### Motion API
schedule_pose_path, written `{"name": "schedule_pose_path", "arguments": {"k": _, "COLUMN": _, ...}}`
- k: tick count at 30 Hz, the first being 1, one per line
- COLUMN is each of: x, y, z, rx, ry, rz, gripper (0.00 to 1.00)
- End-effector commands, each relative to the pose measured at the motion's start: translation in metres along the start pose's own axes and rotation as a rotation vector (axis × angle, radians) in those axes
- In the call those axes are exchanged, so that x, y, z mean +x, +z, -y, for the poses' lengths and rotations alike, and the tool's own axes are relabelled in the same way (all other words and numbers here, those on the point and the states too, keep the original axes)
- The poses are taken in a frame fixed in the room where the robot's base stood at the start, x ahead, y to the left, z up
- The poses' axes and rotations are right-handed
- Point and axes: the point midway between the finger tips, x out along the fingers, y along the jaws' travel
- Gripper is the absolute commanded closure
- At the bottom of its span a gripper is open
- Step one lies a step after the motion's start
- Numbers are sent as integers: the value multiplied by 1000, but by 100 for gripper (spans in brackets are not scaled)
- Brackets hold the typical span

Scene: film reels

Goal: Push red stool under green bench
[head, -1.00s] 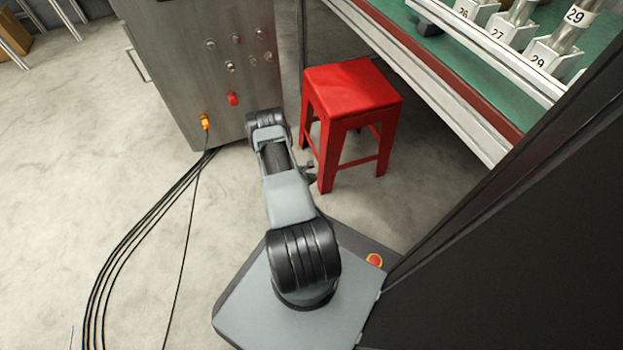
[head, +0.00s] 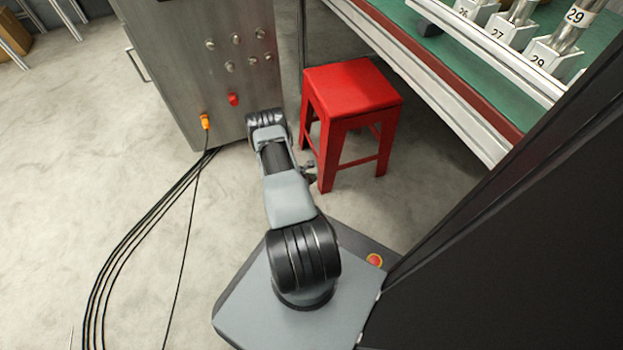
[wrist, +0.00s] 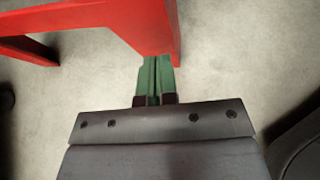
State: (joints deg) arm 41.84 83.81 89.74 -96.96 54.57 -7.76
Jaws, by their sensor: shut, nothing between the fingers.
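The red stool (head: 351,88) stands upright on the floor in the head view, to the left of the green-topped bench (head: 521,97). Its top overlaps the bench's front edge only slightly at the back right in the picture. My gripper (head: 311,172) is low beside the stool's near-left leg, mostly hidden by my arm. In the wrist view the green fingertips (wrist: 155,75) are closed together with nothing between them. They are right at the foot of a red stool leg (wrist: 158,40); I cannot tell whether they touch it.
A steel cabinet (head: 180,75) with knobs stands to the left of the stool. Bare floor (head: 425,195) lies right of the stool, below the bench edge.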

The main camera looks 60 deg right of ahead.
Motion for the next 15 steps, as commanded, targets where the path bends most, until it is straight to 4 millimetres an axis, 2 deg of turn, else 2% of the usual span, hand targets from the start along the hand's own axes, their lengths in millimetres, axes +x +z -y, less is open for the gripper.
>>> {"name": "schedule_pose_path", "arguments": {"k": 15, "x": 28, "y": 18, "z": 0, "rx": 2, "ry": -2, "rz": -1, "gripper": 100}}
